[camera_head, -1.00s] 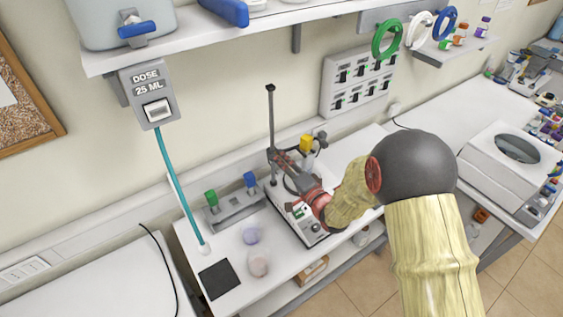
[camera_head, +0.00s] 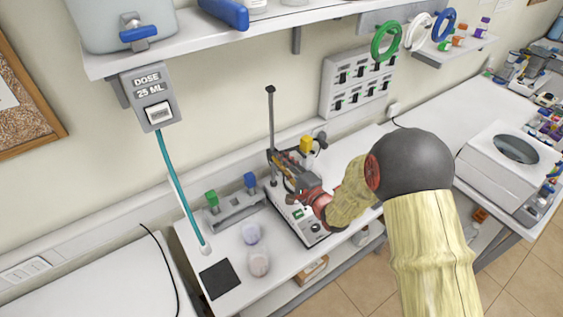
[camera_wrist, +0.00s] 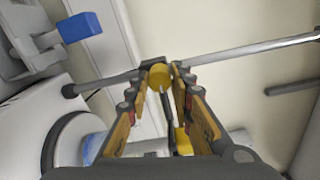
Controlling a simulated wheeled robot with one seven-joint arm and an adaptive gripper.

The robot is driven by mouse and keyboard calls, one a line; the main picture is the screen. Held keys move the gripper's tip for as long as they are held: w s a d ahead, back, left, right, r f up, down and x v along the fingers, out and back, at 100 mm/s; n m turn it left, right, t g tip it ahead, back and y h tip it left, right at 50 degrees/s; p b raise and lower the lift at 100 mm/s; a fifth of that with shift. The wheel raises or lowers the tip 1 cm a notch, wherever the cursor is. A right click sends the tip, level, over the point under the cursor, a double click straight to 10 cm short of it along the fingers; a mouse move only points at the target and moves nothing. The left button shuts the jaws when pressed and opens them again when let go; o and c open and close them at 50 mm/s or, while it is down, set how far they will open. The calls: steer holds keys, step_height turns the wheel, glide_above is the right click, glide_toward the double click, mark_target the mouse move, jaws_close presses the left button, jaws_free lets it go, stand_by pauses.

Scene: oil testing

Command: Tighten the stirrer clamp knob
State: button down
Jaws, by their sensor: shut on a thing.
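The stirrer clamp knob is a round yellow knob (camera_wrist: 160,76) beside the dark clamp on the metal rod. My gripper (camera_wrist: 160,80) is shut on the knob, with a fingertip on each side of it. In the head view, my gripper (camera_head: 279,164) reaches up-left to the clamp on the upright rod (camera_head: 271,118); its fingers hide the knob there. A yellow-topped part (camera_head: 306,144) stands right of the clamp. The stirrer base (camera_head: 308,229) lies below my gripper and is partly covered by my arm.
A rack with green and blue taps (camera_head: 236,207) stands left of the stirrer. A shelf (camera_head: 240,35) hangs above. A white device (camera_head: 508,160) is on the right bench.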

steer(key=c, duration=1.5)
jaws_free()
steer(key=shift+c, duration=0.2)
steer(key=v, duration=1.2)
steer(key=shift+w, duration=0.1)
